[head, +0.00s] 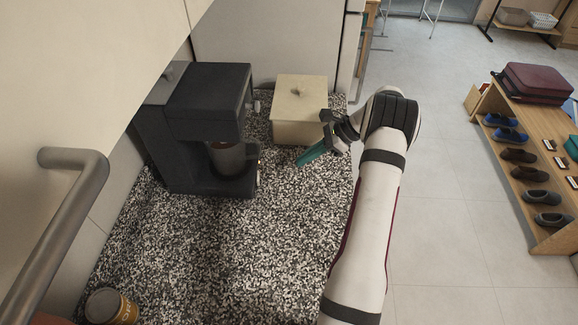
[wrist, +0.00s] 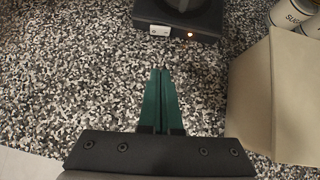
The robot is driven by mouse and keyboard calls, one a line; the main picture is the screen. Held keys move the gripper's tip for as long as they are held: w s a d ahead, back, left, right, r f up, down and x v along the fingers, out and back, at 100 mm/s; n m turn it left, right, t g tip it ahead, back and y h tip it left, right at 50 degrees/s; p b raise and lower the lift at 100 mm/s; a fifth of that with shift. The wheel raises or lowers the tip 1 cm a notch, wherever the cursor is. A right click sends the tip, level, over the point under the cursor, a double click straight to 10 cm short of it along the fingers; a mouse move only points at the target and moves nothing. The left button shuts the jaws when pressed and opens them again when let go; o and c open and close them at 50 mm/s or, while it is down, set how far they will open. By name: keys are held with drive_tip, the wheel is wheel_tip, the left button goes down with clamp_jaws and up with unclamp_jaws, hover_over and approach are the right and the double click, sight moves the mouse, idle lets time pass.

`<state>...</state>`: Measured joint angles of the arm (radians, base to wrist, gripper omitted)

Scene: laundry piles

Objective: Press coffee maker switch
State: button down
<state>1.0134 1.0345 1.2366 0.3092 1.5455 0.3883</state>
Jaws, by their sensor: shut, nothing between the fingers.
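The dark coffee maker (head: 207,95) stands on the speckled counter (head: 240,250) at the left in the head view, with a cup (head: 227,158) in its bay. In the wrist view, the front of its base (wrist: 185,14) shows at the top, with a white switch (wrist: 159,31) and a lit orange light (wrist: 190,34) beside it. My gripper (head: 299,164) is to the right of the coffee maker, over the counter. Its green fingers (wrist: 161,72) are shut together and empty in the wrist view. They point toward the base, apart from the switch, with bare counter showing between.
A beige lidded box (head: 300,108) stands behind my gripper; its side (wrist: 288,95) fills the right of the wrist view. Canisters (wrist: 291,14) show beyond it. A can (head: 110,307) lies at the near left. The middle of the counter is clear.

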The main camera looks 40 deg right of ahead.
drive_tip(key=shift+v, duration=0.85)
drive_tip(key=x, duration=0.6)
drive_tip(key=s+a+x, duration=0.1)
drive_tip(key=x, duration=0.3)
drive_tip(key=shift+w+a, duration=0.75)
drive_tip(key=shift+a, duration=0.3)
drive_tip(key=shift+w+a+r, duration=0.1)
drive_tip(key=shift+w+a, duration=0.25)
drive_tip(key=shift+a, duration=0.05)
